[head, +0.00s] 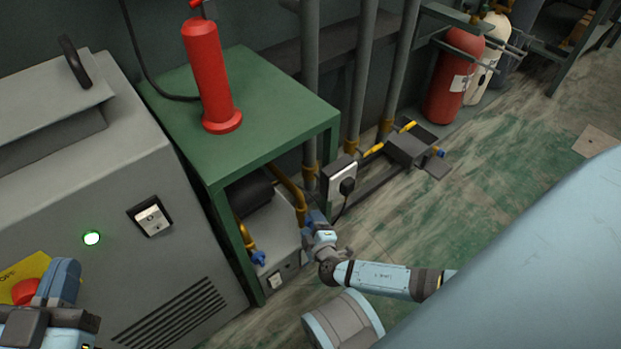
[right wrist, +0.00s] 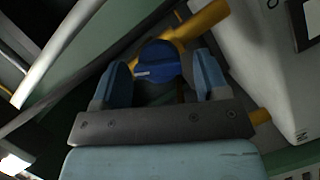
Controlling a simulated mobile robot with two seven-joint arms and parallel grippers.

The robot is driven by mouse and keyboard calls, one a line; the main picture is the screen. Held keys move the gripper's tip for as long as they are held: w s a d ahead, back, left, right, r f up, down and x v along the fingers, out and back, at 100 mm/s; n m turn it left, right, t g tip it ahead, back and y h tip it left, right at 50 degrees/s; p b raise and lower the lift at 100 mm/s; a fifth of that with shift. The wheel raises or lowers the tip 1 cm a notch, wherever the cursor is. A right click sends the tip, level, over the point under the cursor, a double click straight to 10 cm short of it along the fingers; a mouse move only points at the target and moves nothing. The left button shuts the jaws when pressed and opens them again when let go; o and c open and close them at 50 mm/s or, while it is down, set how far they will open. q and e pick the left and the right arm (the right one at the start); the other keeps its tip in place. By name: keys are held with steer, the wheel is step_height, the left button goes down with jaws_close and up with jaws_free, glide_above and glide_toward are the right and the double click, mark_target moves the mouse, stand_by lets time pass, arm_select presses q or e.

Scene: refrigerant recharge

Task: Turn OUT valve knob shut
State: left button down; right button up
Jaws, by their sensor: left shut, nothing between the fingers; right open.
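A blue valve knob (right wrist: 157,62) on a yellow pipe lies between the fingertips of my right gripper (right wrist: 161,66) in the right wrist view. Gaps show on both sides of the knob, and the fingers are open around it. In the head view my right gripper (head: 316,226) is beside the green table's front right leg and mostly hides this knob. A second blue knob (head: 258,258) sits on another yellow pipe under the table. No OUT label is readable. My left gripper (head: 62,280) is shut and empty at the lower left.
A grey machine (head: 120,190) with a green light stands at left. A red button (head: 26,291) is beside my left gripper. A red cylinder (head: 209,80) stands on the green table (head: 270,115). A socket box (head: 340,181) is close to my right gripper. Floor at right is open.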

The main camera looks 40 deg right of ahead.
steer(key=c, duration=0.9)
steer(key=n, duration=0.1)
steer(key=n+t, duration=0.1)
steer(key=n, duration=0.1)
steer(key=n+h, duration=0.1)
steer(key=shift+f+n+t, duration=0.25)
steer(key=shift+n+t, duration=0.15)
steer(key=o, duration=0.9)
steer(key=shift+a, duration=0.1)
